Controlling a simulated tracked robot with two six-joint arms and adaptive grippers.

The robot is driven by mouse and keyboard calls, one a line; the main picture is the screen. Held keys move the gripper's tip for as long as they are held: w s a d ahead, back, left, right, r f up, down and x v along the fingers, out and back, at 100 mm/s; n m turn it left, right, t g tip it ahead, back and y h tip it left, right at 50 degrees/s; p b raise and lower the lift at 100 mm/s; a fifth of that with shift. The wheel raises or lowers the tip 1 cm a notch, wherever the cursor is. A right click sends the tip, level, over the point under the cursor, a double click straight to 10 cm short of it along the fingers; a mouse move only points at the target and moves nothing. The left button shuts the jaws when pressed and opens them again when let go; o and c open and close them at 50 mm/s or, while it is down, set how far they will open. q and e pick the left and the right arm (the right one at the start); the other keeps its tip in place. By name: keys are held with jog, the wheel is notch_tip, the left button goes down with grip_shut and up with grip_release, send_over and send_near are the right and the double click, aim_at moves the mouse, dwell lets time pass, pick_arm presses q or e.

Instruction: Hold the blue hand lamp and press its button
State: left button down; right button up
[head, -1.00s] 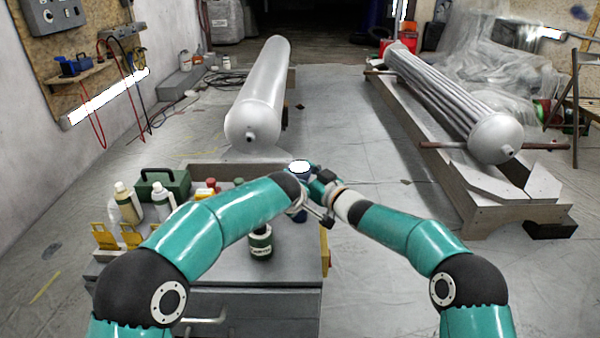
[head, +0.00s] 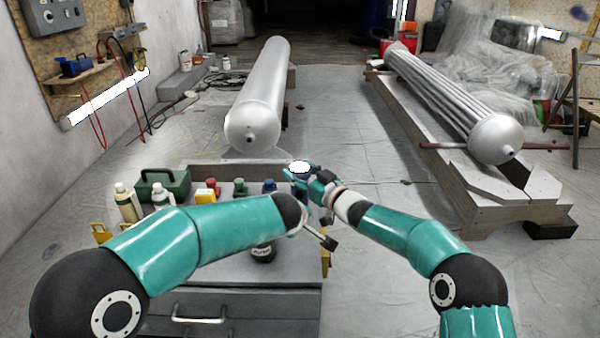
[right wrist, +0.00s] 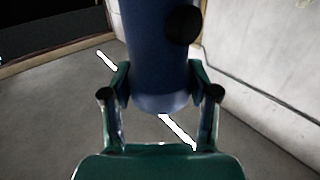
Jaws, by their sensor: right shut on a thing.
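The blue hand lamp (right wrist: 155,60) stands upright between the green fingers of my right gripper (right wrist: 160,92) in the right wrist view. The fingers press on both sides near its lower end. A round black spot (right wrist: 181,25), perhaps the button, shows on its upper right side. In the head view the lamp's pale, bright top (head: 299,167) shows above the cabinet's far right corner, with my right gripper (head: 314,178) beside it on the right.
A silver tank (head: 258,100) lies behind. A ribbed cylinder (head: 455,105) lies on a stand (head: 425,150) at right.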

jog(key=o, duration=1.3)
jog(key=shift+o, duration=0.2)
jog(key=shift+d, duration=0.1)
